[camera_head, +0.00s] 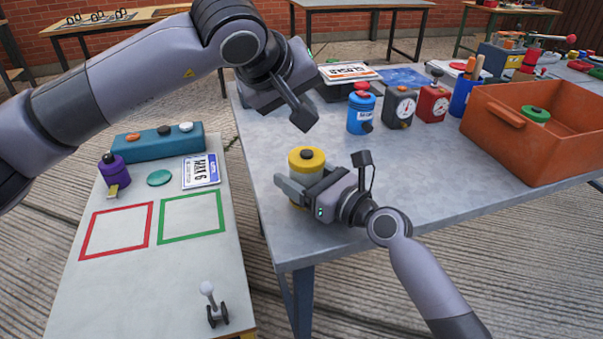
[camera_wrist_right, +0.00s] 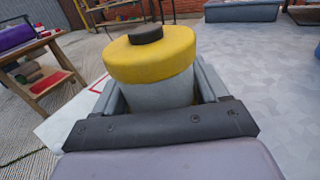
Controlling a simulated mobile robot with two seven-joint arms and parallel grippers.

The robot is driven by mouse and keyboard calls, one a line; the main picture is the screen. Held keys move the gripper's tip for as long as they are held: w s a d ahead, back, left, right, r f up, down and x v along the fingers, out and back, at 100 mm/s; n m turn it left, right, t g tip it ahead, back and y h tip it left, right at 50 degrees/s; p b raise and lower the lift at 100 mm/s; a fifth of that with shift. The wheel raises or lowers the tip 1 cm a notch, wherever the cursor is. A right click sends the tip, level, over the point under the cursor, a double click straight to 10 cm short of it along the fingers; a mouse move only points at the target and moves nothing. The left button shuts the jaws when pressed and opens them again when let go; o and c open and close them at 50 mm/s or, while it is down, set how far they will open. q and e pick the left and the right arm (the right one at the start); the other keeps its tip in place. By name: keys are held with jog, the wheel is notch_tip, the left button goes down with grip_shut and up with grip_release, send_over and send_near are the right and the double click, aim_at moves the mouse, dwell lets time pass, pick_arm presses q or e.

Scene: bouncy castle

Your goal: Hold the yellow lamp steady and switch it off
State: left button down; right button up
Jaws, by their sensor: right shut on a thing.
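The yellow lamp (camera_head: 307,158) stands upright near the left edge of the grey table, with a yellow top and a dark button on it. My right gripper (camera_head: 296,189) is shut around its body from the right side. In the right wrist view, the lamp (camera_wrist_right: 150,55) sits between the two fingers (camera_wrist_right: 152,95), its grey body below the yellow cap and the dark button (camera_wrist_right: 146,34) on top. My left gripper (camera_head: 303,118) is above and behind the lamp, apart from it. Its fingers point down, and whether they are open or shut is unclear.
An orange crate (camera_head: 532,160) stands at the table's right. A blue canister (camera_head: 361,113), a black gauge box (camera_head: 399,108) and a red one (camera_head: 432,104) stand at the back. A lower table (camera_head: 172,275) with red and green squares lies left. The table front right of the lamp is clear.

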dwell(0.3)
jog(key=o, duration=1.3)
jog(key=shift+o, duration=0.2)
jog(key=shift+s+d, duration=0.1)
